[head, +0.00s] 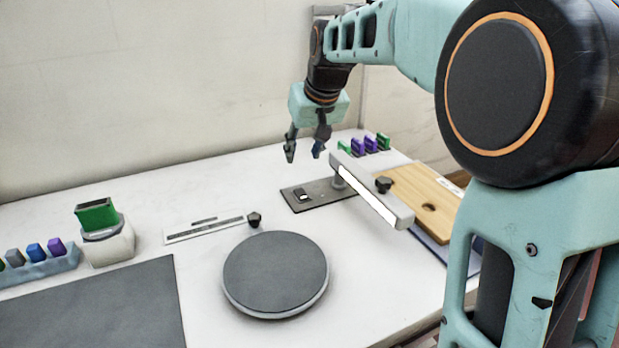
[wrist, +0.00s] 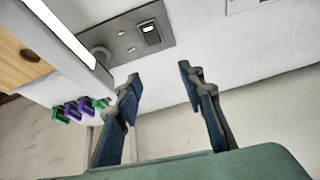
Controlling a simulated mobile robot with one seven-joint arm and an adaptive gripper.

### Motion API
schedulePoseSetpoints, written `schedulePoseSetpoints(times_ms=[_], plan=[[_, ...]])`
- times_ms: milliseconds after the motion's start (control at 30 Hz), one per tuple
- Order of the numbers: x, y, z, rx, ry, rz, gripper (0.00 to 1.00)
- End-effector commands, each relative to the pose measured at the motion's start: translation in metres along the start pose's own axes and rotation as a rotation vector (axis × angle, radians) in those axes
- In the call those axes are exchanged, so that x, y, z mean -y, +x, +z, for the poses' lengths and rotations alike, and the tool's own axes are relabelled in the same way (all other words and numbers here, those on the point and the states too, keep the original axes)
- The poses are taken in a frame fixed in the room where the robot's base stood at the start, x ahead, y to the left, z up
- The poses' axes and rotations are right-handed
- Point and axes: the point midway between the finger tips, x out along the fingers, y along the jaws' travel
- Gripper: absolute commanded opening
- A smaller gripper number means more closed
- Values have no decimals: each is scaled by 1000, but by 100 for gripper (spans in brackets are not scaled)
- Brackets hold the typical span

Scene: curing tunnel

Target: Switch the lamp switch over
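The lamp switch (head: 301,196) is a small black rocker with a pale part, set on a flat grey base plate (head: 322,199). The lamp (head: 372,195) is a bar with a bright white strip, standing on a short post at the plate's right end. The switch also shows in the wrist view (wrist: 150,30) at the top, with the lamp bar (wrist: 62,28) at the upper left. My gripper (head: 304,153) hangs above and behind the plate, apart from it. Its two fingers are spread with nothing between them, as the wrist view also shows (wrist: 160,75).
A round grey turntable (head: 276,273) stands in front of the plate. A wooden board (head: 425,198) with a hole lies right of the lamp. Several green and purple pieces (head: 371,145) stand behind.

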Motion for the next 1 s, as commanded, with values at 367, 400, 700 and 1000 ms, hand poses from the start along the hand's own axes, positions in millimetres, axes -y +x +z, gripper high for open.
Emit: schedulePoseSetpoints(times_ms=[367, 400, 700, 1000], plan=[[-4, 31, 30, 97, -82, -11, 36], [-4, 38, 31, 97, -81, -11, 36], [-4, 94, 36, 94, -80, -10, 36], [-4, 116, 36, 92, -78, -9, 36]])
